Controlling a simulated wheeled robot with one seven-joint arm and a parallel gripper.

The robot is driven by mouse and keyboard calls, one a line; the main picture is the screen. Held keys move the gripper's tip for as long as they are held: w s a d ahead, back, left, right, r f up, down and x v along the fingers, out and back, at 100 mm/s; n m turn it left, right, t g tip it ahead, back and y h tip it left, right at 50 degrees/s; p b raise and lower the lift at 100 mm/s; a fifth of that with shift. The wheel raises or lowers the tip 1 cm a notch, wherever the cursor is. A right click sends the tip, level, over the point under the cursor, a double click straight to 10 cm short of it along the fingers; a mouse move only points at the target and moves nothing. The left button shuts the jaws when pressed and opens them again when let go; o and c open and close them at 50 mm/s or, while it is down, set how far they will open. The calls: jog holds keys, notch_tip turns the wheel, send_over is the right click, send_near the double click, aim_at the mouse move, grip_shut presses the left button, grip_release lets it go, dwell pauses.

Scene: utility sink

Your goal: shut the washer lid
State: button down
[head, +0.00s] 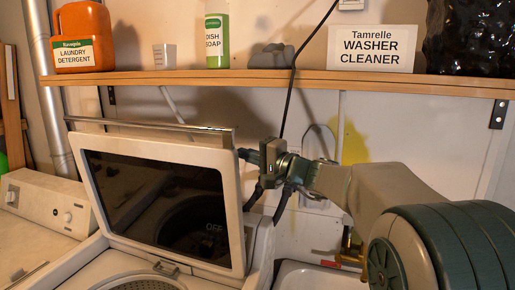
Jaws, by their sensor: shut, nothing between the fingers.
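The washer lid (155,145) stands raised on the white washer (85,268), leaning back. It has a pale frame around a dark glass panel, and the tub opening shows in front of its lower edge. My gripper (258,195) is beside the lid's upper right edge, with its dark fingers pointing toward the lid. It is shut and holds nothing. I cannot tell whether a finger touches the lid's edge.
A control panel (45,200) is at left. A white sink (305,275) is at lower right. A black cable hangs behind my gripper.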

jog(key=shift+s+a+f, duration=0.1)
jog(key=shift+s+a, duration=0.15)
jog(key=shift+s, duration=0.5)
jog(key=shift+s+f, duration=0.1)
jog(key=shift+f, duration=0.05)
